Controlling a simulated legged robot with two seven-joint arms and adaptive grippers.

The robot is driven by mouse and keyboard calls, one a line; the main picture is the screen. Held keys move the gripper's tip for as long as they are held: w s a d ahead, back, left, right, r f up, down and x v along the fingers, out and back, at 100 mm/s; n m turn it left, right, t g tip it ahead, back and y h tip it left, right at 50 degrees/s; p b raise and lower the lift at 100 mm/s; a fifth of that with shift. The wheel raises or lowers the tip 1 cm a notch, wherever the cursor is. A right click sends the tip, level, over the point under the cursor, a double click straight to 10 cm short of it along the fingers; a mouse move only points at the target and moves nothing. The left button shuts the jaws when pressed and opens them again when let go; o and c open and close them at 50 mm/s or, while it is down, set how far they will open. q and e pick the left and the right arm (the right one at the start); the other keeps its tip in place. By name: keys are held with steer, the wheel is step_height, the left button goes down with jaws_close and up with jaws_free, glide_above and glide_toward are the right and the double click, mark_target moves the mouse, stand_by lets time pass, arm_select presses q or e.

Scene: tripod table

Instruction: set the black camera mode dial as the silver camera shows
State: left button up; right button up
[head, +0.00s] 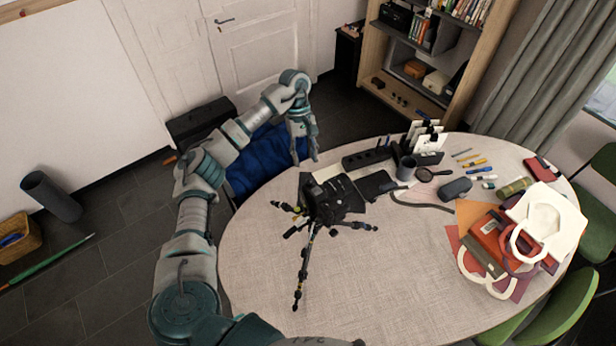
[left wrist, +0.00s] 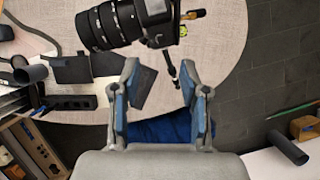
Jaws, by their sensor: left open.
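The black camera (head: 322,203) is mounted on a small tripod (head: 303,265) on the round table, left of its middle. In the left wrist view the camera (left wrist: 155,12) with its long ribbed lens (left wrist: 110,24) is at the top, partly cut off by the frame edge. I cannot make out its mode dial. My left gripper (head: 305,158) is open and empty, beyond the table's back left edge and apart from the camera. Its two fingers also show in the left wrist view (left wrist: 160,78). I cannot make out a silver camera. My right gripper is not in view.
The round table (head: 400,290) is clear at the front. A black organizer (head: 367,157), a dark mug (head: 405,168), a magnifier (head: 426,174) and pens lie at the back. A tote bag (head: 545,222) and folders cover the right. A blue cloth item (head: 262,160) is beyond the edge.

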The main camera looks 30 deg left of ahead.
mark_target(309, 182)
arm_select(q)
steer(key=p+x, duration=0.1)
steer(key=x, duration=0.5)
steer(key=shift+s+d+f, duration=0.1)
steer(key=shift+s+d, duration=0.1)
steer(key=shift+f, duration=0.35)
steer(key=shift+w, duration=0.1)
steer(key=shift+c, duration=0.2)
jaws_close()
